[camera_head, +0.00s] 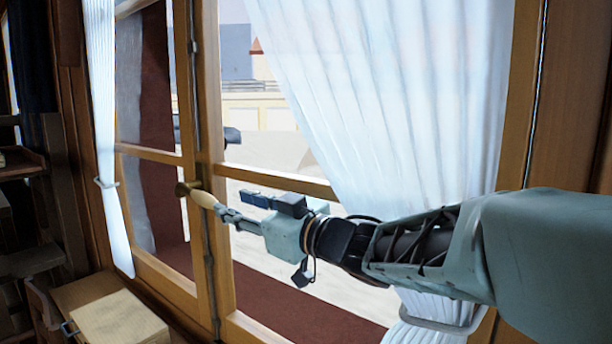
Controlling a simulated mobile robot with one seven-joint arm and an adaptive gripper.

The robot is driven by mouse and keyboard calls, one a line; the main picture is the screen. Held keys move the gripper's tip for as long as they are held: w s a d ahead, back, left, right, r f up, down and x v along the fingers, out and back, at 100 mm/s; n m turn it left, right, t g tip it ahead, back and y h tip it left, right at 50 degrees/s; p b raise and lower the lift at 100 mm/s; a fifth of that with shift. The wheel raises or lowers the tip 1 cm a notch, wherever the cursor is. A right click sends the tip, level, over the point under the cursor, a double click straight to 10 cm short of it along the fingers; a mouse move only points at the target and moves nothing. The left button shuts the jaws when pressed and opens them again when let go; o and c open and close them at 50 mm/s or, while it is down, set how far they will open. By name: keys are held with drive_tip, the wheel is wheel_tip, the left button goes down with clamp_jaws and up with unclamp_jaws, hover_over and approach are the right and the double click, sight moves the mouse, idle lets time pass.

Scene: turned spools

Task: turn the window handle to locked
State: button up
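The window handle (201,198) has a pale, light-wood grip and a brass-coloured base at its left end. It sits on the middle upright of the wooden window frame (205,120) and points right and slightly down. My gripper (222,211) is at the handle's right end, with its fingers touching or very close to the grip. The fingers look small and close together here, so I cannot tell whether they are closed on the handle. My arm reaches in from the right.
A white curtain (400,90) hangs behind my arm, gathered low by a tieback (435,324). A narrow curtain (105,120) hangs at the left. A wooden box or cabinet (118,322) stands at the lower left. A thin vertical rod (208,250) runs along the middle upright.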

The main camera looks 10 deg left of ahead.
sight(203, 193)
drive_tip(key=shift+g, duration=0.3)
drive_tip(key=shift+s+x, duration=0.2)
drive_tip(key=shift+x, duration=2.5)
drive_tip(key=shift+s+x, duration=0.15)
drive_tip(key=shift+x, duration=2.55)
drive_tip(key=shift+a, duration=0.15)
drive_tip(key=shift+c, duration=0.4)
clamp_jaws()
